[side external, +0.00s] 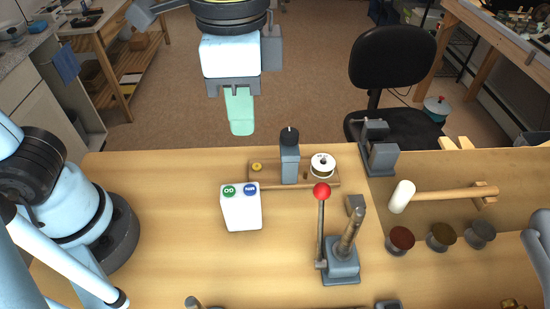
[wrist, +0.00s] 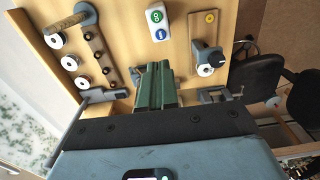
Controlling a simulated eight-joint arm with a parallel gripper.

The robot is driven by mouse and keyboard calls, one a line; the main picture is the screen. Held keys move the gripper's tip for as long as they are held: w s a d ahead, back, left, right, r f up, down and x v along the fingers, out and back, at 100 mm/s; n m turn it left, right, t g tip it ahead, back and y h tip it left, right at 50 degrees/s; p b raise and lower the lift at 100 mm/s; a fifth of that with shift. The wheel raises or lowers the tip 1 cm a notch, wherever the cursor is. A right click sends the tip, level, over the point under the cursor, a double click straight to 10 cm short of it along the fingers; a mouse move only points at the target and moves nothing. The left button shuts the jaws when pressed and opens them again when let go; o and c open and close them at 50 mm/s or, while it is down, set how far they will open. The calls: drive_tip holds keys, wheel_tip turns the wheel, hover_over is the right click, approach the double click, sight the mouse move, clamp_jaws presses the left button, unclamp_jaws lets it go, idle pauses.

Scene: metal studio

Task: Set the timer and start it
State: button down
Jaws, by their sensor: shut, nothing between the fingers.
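A white box (side external: 241,212) with a round green button (side external: 229,190) and a round blue button (side external: 250,189) on top, apparently the timer, stands on the wooden bench. It also shows at the top of the wrist view (wrist: 156,13). The button lettering is too small to read surely. My gripper (side external: 241,131), with pale green fingers, is raised beyond the box in the side view, well apart from it. Its fingers (wrist: 154,68) are shut and empty. Nothing touches the box.
Behind the box, a wooden board (side external: 268,183) carries a grey post with a black knob (side external: 289,136) and a white spool (side external: 323,165). A red-knobbed lever (side external: 321,192) stands to the right, with a mallet (side external: 440,195) and several round pieces beyond. The bench left of the box is clear.

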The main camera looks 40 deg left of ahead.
sight(250, 189)
wheel_tip(250, 189, down, 12)
drive_tip(key=shift+f, duration=0.2)
idle(0.4)
drive_tip(key=shift+f, duration=0.85)
wheel_tip(250, 189, up, 9)
idle(0.8)
drive_tip(key=shift+w+d+r, duration=0.1)
drive_tip(key=shift+w, duration=0.05)
idle(0.3)
